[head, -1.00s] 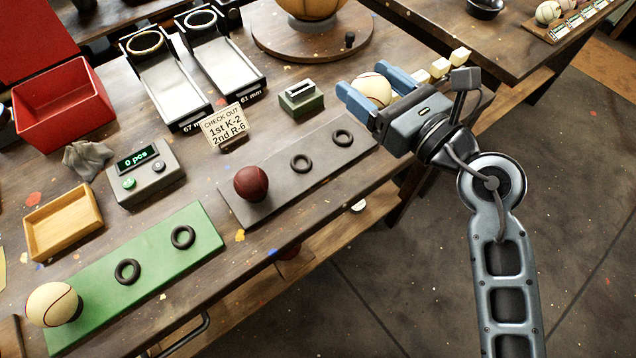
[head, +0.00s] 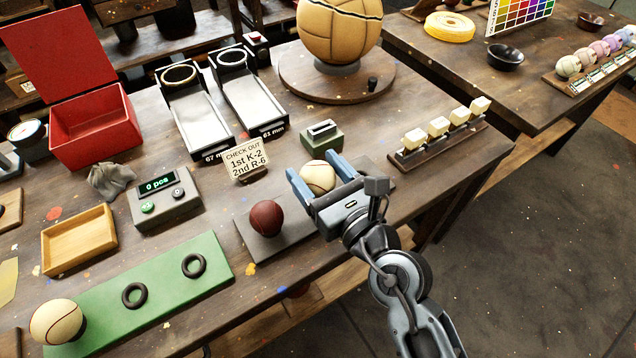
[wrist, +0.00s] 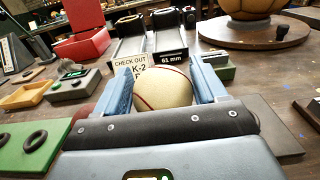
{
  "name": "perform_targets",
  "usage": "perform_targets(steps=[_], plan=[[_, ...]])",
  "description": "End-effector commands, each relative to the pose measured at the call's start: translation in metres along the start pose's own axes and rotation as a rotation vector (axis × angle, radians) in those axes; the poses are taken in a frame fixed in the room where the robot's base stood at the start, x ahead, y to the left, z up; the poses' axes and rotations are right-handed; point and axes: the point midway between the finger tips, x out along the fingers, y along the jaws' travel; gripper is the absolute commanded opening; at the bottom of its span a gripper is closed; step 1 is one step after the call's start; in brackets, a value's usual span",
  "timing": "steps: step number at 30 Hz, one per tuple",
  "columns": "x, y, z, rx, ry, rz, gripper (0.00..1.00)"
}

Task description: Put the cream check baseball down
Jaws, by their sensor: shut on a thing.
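A cream baseball with a dark red seam (head: 318,177) is between the blue fingers of my gripper (head: 320,172). My gripper is shut on it, and it also shows in the wrist view (wrist: 163,88). It is over the grey mat (head: 262,251), right of a dark red ball (head: 267,218) on that mat. The mat's black rings are hidden behind my gripper and arm. I cannot tell whether the held ball touches anything below. Another cream ball (head: 56,321) sits at the left end of the green mat (head: 165,280).
A check-out sign (head: 243,160) and a small green-grey box (head: 321,137) stand behind the grey mat. A rack of cream cubes (head: 440,145) is to the right. Two black rings (head: 193,265) lie on the green mat. A counter box (head: 165,205) reads 0 pcs.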

Motion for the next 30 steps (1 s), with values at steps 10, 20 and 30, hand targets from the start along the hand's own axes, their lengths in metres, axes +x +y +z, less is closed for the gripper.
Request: perform_targets(steps=[10, 20, 30], plan=[[0.0, -0.001, -0.031, 0.0, 0.0, -0.001, 0.31], [0.0, -0.001, -0.033, 0.0, 0.001, -0.001, 0.81], [0.0, -0.001, -0.033, 0.0, 0.0, -0.001, 0.97]])
